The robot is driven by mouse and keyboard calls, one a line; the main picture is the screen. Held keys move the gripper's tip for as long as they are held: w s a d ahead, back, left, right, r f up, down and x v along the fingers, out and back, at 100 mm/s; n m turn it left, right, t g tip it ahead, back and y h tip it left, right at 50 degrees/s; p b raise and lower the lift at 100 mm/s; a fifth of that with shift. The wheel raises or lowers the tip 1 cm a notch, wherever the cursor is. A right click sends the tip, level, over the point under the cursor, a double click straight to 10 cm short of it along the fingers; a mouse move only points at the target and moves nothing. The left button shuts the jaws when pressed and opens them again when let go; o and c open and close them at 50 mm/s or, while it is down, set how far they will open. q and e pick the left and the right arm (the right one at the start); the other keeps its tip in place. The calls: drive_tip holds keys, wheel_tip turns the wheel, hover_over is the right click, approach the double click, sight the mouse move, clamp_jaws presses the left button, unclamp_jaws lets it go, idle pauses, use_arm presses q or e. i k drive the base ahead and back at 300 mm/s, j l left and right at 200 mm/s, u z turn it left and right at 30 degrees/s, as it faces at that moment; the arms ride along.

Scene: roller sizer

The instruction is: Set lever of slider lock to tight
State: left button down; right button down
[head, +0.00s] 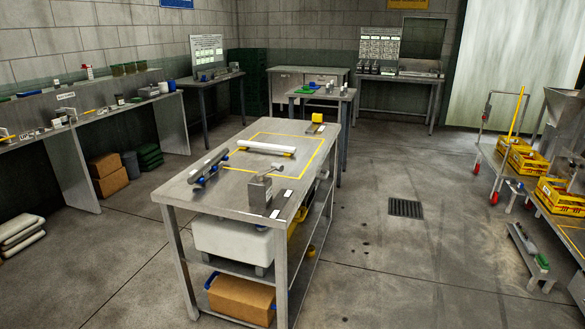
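A steel workbench (183,190) stands in the middle of the room. On its near right part sits a grey metal block (260,191) with a thin arm rising from its top to a round end (279,168). I cannot tell whether this is the slider lock or its lever. A long grey roller fixture (208,168) with blue parts lies at the left of the bench top. A white roller (265,147) lies inside a yellow outline. No lever setting is readable from here. Neither of my grippers is in view.
Under the bench are a white bin (230,241) and a cardboard box (241,298). A long side counter (90,122) runs along the left. Yellow crates (527,162) stand on a rack at the right. The floor right of the bench is open, with a drain grate (405,209).

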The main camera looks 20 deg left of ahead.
sight(260, 177)
drive_tip(key=i+l+u, duration=0.15)
drive_tip(key=i+l, duration=0.2)
drive_tip(key=i, duration=0.15)
drive_tip(key=i+l+u, duration=0.2)
drive_tip(key=i+l, duration=0.25)
drive_tip(key=i, duration=0.05)
